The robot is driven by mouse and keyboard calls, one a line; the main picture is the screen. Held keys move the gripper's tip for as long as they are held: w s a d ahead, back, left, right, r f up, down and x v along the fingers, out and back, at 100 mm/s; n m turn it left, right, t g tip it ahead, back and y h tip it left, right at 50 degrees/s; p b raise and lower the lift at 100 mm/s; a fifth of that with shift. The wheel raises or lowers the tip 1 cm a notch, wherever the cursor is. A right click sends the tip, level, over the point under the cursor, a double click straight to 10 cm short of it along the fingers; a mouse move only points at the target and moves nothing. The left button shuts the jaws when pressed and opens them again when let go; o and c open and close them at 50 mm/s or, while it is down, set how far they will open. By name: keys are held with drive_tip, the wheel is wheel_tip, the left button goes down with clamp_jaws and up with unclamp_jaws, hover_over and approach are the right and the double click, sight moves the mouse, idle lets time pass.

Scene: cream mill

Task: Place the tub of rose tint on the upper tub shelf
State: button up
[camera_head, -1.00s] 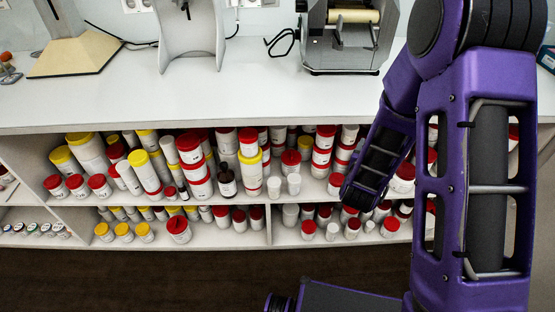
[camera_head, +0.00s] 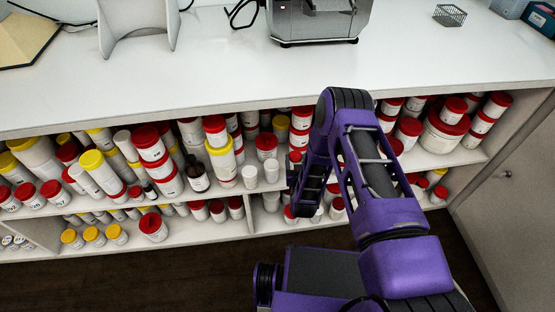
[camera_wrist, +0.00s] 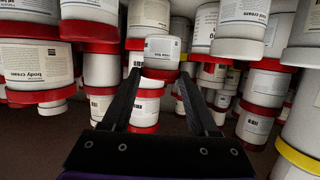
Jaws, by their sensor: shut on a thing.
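In the wrist view my gripper (camera_wrist: 160,76) is shut on a small white tub whose label appears to read rose tint (camera_wrist: 162,48). A red band shows at the lower edge of the tub, between the fingertips. Other white tubs with red lids stand close around and behind it. In the head view my forearm reaches down to the shelf front and hides the gripper and the tub. The upper tub shelf (camera_head: 450,160) runs under the counter and is crowded with tubs. I cannot tell whether the tub rests on something.
A tub labelled body cream (camera_wrist: 24,75) is close on the left in the wrist view. A yellow-rimmed tub (camera_wrist: 300,158) is at lower right. In the head view, small white cups (camera_head: 250,177) stand left of my arm, and an upright divider (camera_head: 248,215) splits the lower shelf.

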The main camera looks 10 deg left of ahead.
drive_tip(key=shift+f+b, duration=0.65)
drive_tip(key=shift+f, duration=2.85)
drive_tip(key=shift+f, duration=0.15)
drive_tip(key=o, duration=1.3)
drive_tip(key=shift+o, duration=0.2)
